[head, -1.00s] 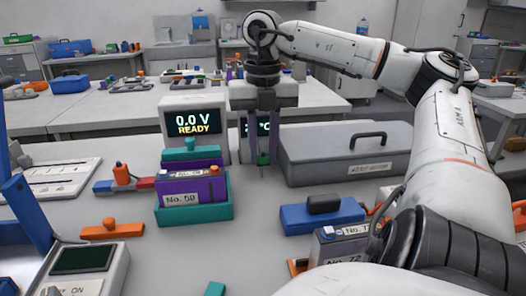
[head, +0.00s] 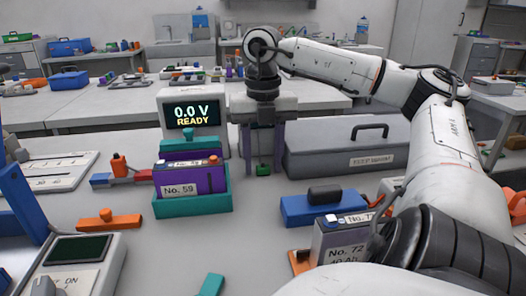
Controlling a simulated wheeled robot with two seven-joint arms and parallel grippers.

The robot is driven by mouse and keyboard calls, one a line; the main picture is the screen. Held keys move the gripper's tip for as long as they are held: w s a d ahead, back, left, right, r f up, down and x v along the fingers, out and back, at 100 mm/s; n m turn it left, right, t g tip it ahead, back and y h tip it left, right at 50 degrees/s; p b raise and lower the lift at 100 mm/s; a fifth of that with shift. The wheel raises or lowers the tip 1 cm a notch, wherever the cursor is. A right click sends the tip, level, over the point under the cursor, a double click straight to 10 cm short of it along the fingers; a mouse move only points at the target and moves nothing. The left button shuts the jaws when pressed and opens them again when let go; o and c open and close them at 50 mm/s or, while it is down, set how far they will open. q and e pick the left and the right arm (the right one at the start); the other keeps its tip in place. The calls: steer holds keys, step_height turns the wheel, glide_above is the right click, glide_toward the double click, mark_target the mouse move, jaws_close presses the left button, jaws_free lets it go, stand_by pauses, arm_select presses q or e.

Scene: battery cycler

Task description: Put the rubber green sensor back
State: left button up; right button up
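The rubber green sensor (head: 263,169) is a small green block low between the fingers of my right gripper (head: 263,166). I cannot tell whether the sensor touches the bench or sits in a holder. My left gripper is not in view.
A teal tray (head: 193,207) with a purple battery No. 59 (head: 180,185) stands to the left. A grey case (head: 345,150) is close on the right. A blue block (head: 323,209) and battery No. 72 (head: 345,240) lie nearer. Clear bench (head: 255,225) lies between.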

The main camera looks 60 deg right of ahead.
mark_target(263, 166)
steer(key=shift+r, duration=0.3)
arm_select(q)
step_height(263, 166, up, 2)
steer(key=p, duration=0.4)
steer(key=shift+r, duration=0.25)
arm_select(e)
step_height(263, 166, up, 12)
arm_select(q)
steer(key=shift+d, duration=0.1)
arm_select(e)
steer(key=shift+s+f, duration=0.1)
